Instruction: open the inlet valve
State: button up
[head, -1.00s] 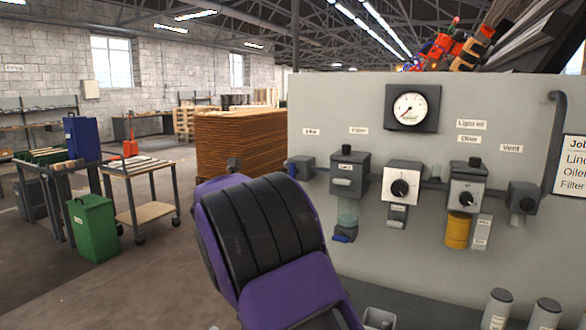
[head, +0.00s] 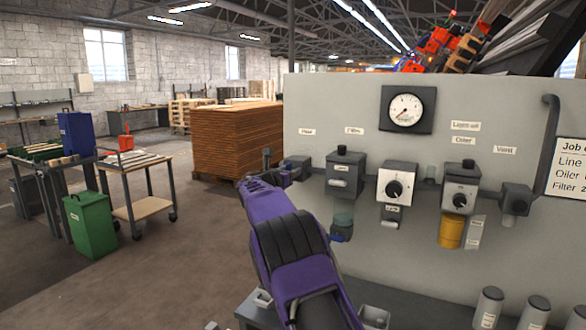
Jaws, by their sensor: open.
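The inlet valve (head: 297,168) is a small dark grey block at the left end of the pipe run on the grey panel, below a small white label. My purple arm reaches up from the bottom of the head view. My gripper (head: 271,168) is at the arm's far end, just left of the inlet valve and overlapping its left side in the picture. It is open, and I see nothing held in it. The valve's handle is mostly hidden behind the gripper. I cannot tell whether the gripper touches it.
Right of the valve are the filter (head: 344,175), a regulator with a black knob (head: 394,188), the oiler with an amber bowl (head: 451,230) and the vent block (head: 515,200). A pressure gauge (head: 406,109) is above. A cart (head: 143,207) and a green bin (head: 90,224) stand left.

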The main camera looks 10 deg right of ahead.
grip_shut()
dwell(0.3)
jog(key=shift+m+b, duration=0.3)
jog(key=shift+s+d+f+m+b, duration=0.1)
jog(key=shift+m+b, duration=1.7)
jog(key=shift+m, duration=1.05)
jog(key=shift+d+f+m+b, duration=0.15)
jog(key=shift+m+b, duration=1.65)
jog(key=shift+m, duration=1.1)
jog(key=shift+s+f+m+b, duration=0.1)
jog(key=shift+m+b, duration=1.7)
jog(key=shift+m, duration=1.05)
grip_release()
